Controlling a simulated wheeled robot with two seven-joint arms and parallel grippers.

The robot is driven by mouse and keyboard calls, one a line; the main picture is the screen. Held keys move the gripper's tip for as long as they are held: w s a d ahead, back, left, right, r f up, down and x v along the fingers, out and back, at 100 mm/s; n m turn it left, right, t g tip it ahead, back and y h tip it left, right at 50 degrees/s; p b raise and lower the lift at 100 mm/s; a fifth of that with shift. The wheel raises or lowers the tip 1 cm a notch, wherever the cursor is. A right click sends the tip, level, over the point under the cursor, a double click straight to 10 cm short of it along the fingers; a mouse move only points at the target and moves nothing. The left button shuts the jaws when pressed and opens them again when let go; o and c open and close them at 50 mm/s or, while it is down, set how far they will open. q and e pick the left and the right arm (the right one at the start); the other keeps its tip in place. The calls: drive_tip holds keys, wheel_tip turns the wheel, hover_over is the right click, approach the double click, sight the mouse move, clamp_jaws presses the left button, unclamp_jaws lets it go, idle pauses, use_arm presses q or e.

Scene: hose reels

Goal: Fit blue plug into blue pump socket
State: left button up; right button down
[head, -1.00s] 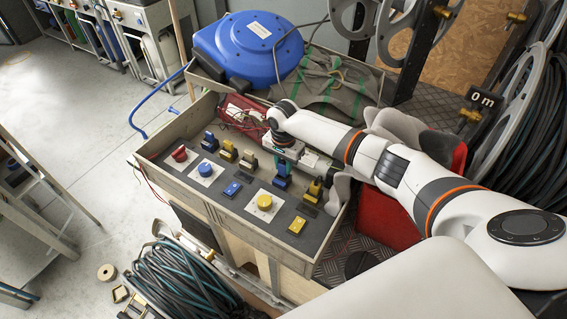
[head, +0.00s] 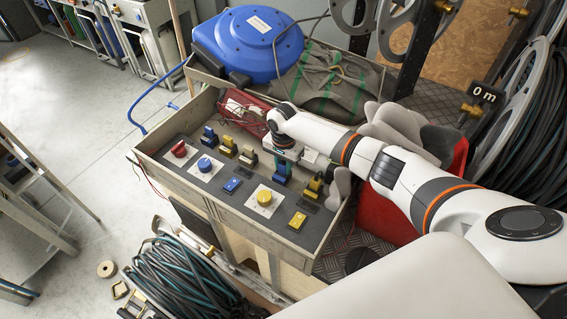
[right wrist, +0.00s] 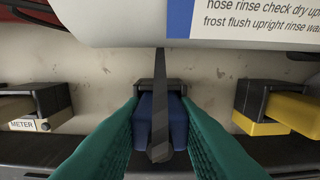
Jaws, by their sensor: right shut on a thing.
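A blue plug (head: 281,178) stands in the back row of the grey panel in the wooden tray. My right gripper (head: 283,163) comes down over it from above. In the right wrist view the teal fingers lie on either side of the plug's blue body (right wrist: 162,120), with its black part behind, and the gripper is shut on it. Another blue plug (head: 209,136) stands at the far left of the row. I cannot read which part is the pump socket. My left gripper is out of view.
Yellow plugs (head: 313,188) flank the held plug closely; one at left carries a METER label (right wrist: 30,125). Red (head: 179,148), blue (head: 205,164) and yellow (head: 264,198) knobs sit in front. The tray rim (head: 225,207) edges the panel. A blue reel (head: 247,42) stands behind.

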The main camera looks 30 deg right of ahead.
sight(284, 163)
drive_tip(key=c, duration=1.1)
unclamp_jaws()
drive_tip(key=shift+f, duration=0.1)
drive_tip(key=shift+o, duration=0.2)
wheel_tip(284, 163, up, 12)
